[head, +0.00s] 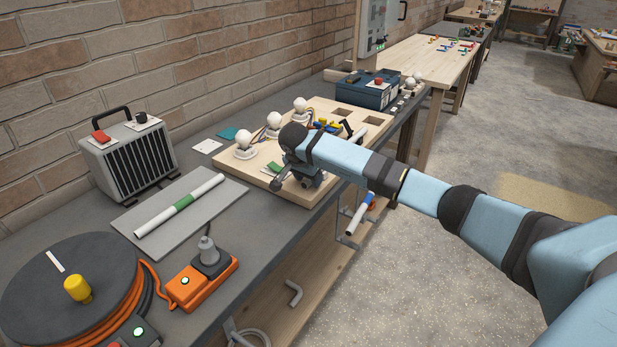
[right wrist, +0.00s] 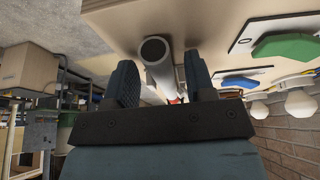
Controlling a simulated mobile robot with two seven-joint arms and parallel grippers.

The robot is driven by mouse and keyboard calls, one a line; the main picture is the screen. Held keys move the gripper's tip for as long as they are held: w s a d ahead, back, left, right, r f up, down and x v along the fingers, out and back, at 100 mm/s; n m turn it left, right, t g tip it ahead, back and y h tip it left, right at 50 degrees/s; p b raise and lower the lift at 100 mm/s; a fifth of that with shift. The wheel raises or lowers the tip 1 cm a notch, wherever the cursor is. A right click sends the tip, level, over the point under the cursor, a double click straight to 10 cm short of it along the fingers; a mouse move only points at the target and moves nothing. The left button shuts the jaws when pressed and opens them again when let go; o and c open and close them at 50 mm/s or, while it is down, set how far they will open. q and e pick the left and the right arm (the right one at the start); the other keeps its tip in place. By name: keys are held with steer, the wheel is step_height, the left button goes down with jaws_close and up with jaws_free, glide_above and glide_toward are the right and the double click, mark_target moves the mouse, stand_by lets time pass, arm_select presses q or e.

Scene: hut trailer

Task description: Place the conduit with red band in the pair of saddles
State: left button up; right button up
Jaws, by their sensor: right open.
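A white conduit (right wrist: 155,55) lies between the fingers of my right gripper (right wrist: 160,68) in the right wrist view, its open end showing. A bit of red shows low on it, partly hidden by the gripper. The fingers are apart, one on each side; I cannot tell whether either touches it. A conduit with blue band (head: 360,213) is at the bench front by a grey bracket (head: 347,242). I cannot make out which saddles are empty. My left gripper is not in view.
A conduit with green band (head: 183,202) lies on a grey mat (head: 215,200). The wooden board (head: 240,171) carries several white bulbs. A heater (head: 128,158), a cable reel (head: 65,290) and an orange socket block (head: 200,283) stand on the bench. The floor at right is open.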

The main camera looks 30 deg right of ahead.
steer(key=v, duration=1.2)
